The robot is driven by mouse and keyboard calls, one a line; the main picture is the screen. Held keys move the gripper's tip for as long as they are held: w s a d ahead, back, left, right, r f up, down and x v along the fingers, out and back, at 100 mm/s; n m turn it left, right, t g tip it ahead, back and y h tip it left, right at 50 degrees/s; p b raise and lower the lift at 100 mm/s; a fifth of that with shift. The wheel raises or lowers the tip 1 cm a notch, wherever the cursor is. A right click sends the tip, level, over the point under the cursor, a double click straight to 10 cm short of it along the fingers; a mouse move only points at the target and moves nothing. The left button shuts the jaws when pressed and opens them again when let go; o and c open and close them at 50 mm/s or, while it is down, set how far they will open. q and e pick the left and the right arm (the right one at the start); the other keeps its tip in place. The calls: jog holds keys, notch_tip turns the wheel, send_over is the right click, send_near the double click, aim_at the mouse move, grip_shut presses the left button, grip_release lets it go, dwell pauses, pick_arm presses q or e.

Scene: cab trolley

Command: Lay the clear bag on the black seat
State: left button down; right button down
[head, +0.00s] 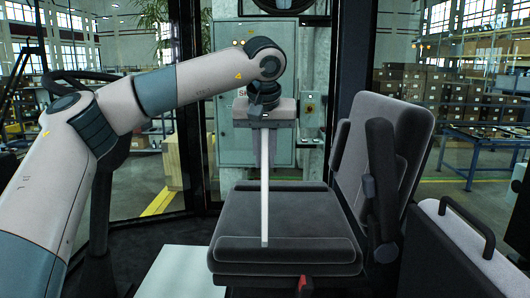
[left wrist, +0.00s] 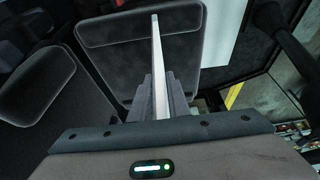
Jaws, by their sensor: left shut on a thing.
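The black seat (head: 288,215) is a dark padded cushion in the middle of the head view, with its backrest to the right. The cushion also shows in the left wrist view (left wrist: 110,55). My left gripper (head: 264,162) points down above the cushion. Its fingers (left wrist: 160,98) are shut on a narrow pale strip, which looks like the clear bag (head: 264,205) seen edge-on. The strip hangs straight down in front of the cushion in the head view; whether its lower end touches the seat I cannot tell. It shows beyond the fingers in the left wrist view (left wrist: 156,55). My right gripper is out of view.
A dark armrest (head: 382,180) stands up beside the backrest. A grey box with a black handle (head: 468,228) is at the right. A white flat surface (head: 182,272) lies left of the seat. Glass and dark posts stand behind. The cushion top looks otherwise bare.

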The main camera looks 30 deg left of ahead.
pick_arm(q)
jog(key=shift+f, duration=0.55)
jog(key=c, duration=1.7)
grip_release()
jog(key=shift+d+r, duration=0.1)
jog(key=shift+r, duration=0.35)
jog(key=shift+b+v, duration=2.5)
jog(key=shift+v, duration=3.4)
